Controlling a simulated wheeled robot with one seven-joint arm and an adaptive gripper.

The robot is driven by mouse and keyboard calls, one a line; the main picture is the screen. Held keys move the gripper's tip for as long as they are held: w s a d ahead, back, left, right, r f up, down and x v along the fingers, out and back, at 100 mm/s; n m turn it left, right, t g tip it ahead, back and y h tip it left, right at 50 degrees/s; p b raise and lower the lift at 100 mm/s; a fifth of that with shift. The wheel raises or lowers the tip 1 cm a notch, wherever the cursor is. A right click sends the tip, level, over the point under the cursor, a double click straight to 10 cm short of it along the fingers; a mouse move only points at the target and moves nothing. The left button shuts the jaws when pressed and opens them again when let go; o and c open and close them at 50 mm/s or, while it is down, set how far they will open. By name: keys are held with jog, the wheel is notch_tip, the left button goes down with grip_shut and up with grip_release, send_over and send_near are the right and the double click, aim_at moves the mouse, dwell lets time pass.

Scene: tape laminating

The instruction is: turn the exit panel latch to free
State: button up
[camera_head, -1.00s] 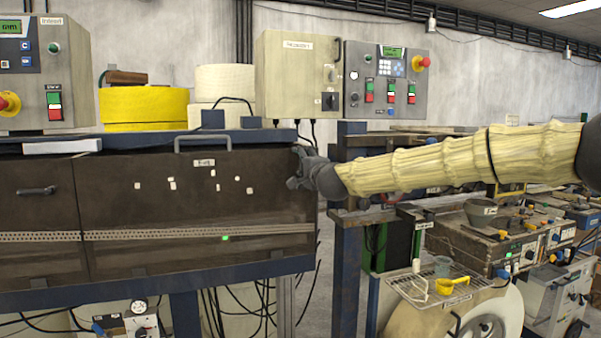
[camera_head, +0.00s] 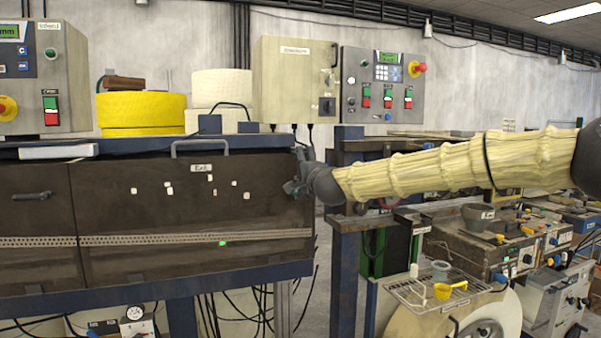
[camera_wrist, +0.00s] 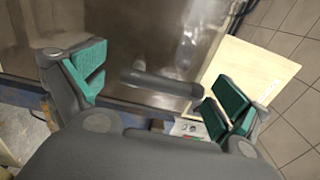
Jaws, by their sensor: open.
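The exit panel (camera_head: 150,220) is a dark brown cover with an "Exit" label and a pull handle on its top edge. My gripper (camera_head: 294,187) is at the panel's right end, near the upper corner, and hides the latch there in the head view. In the wrist view, my gripper (camera_wrist: 157,86) is open, with green pads on both fingers. A dark grey bar-shaped latch (camera_wrist: 160,84) lies between the fingers, roughly across the picture. The right pad is close to the bar's right end; I cannot tell whether they touch.
A similar dark latch (camera_head: 32,196) sits on the left panel. A blue post (camera_head: 345,240) and a rack with a yellow scoop (camera_head: 450,289) stand right of the panel, below my arm. A pale board (camera_wrist: 245,72) shows beside the panel in the wrist view.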

jog(key=shift+d, duration=0.1)
jog(key=v, duration=1.2)
